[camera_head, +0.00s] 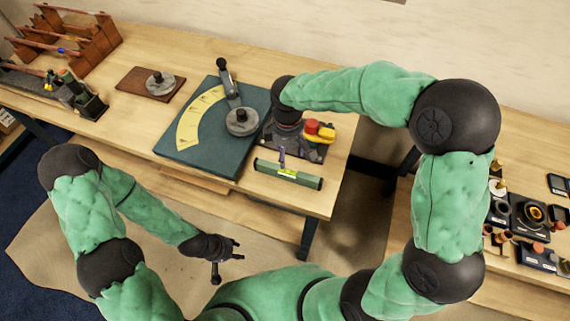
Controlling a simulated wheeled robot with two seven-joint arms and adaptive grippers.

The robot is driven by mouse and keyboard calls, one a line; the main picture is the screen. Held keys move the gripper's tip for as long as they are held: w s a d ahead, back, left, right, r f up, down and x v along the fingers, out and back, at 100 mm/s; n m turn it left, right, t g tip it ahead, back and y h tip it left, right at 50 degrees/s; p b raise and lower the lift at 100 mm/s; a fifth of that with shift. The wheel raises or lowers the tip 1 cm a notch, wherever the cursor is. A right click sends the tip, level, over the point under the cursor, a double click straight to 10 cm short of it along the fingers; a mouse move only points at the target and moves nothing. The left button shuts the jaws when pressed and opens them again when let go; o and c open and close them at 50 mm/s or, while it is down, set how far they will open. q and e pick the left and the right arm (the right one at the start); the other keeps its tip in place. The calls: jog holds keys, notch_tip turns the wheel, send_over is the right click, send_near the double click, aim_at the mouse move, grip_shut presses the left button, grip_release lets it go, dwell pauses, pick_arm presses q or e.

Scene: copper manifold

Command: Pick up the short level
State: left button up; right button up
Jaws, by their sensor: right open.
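The short level (303,179) is a dark green bar with a bright yellow-green vial in its middle. It lies near the front edge of the table, slightly tilted in the picture. My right gripper (290,142) points down just behind the level, open; whether it touches anything below is hidden by the wrist. A small purple piece (282,155) stands upright between the gripper and the level. My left gripper (238,250) is off the table, in front of its edge, with its fingers apart and empty.
A dark green board (190,148) with a yellow scale, lever and round weight lies left of the level. Red and yellow pieces (320,130) sit close right of my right gripper. A wooden plate (135,83) lies further left. A second table (500,290) with parts stands right.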

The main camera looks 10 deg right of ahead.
aim_at(289, 168)
jog(key=f, duration=0.3)
jog(key=shift+s+f+b, duration=0.35)
jog(key=shift+s+b, duration=0.05)
jog(key=shift+w+f, duration=0.2)
jog(key=shift+f, duration=0.2)
jog(key=f+b, duration=0.1)
jog(key=f, duration=0.4)
jog(key=shift+w+d+b, duration=0.15)
jog(key=shift+d+b, duration=0.05)
jog(key=shift+b, duration=0.15)
grip_shut()
